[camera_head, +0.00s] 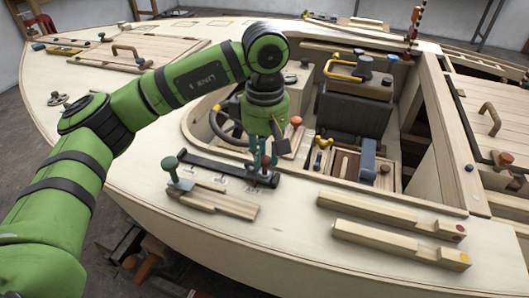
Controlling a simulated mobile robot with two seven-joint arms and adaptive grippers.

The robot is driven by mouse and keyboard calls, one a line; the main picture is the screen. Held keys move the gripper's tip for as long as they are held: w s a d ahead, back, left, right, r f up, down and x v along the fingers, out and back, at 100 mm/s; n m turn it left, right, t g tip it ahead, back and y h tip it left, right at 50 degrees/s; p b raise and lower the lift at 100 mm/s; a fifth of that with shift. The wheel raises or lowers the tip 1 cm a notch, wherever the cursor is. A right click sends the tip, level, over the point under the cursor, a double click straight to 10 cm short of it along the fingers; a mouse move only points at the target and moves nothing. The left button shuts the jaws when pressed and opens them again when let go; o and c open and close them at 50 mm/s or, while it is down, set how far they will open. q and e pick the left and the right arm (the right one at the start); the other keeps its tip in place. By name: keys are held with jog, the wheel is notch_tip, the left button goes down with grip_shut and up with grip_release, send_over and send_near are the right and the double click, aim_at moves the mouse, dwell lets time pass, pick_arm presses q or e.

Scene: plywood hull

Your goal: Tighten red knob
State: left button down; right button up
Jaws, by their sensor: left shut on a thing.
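My left gripper (262,156) points down from the green arm over the deck edge beside the cockpit. Its fingers are shut on the red knob (266,171), a small dark red knob at the right end of a black bar (215,168). The fingers partly hide the knob's top. My right gripper is not in view.
A wooden piece (212,202) lies in front of the bar. Two long wooden handrails (385,212) lie to the right. An orange-topped knob (296,121) and a steering wheel (226,122) are close behind the gripper. The foredeck at left has free room.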

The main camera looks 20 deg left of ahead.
aim_at(265, 159)
pick_arm(q)
jog(key=shift+d+r, duration=0.1)
jog(key=shift+r, duration=0.1)
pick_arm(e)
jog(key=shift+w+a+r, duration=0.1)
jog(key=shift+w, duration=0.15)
pick_arm(q)
jog(key=c, duration=1)
grip_release()
jog(key=shift+c, duration=0.2)
jog(key=shift+f, duration=0.1)
notch_tip(265, 159, up, 12)
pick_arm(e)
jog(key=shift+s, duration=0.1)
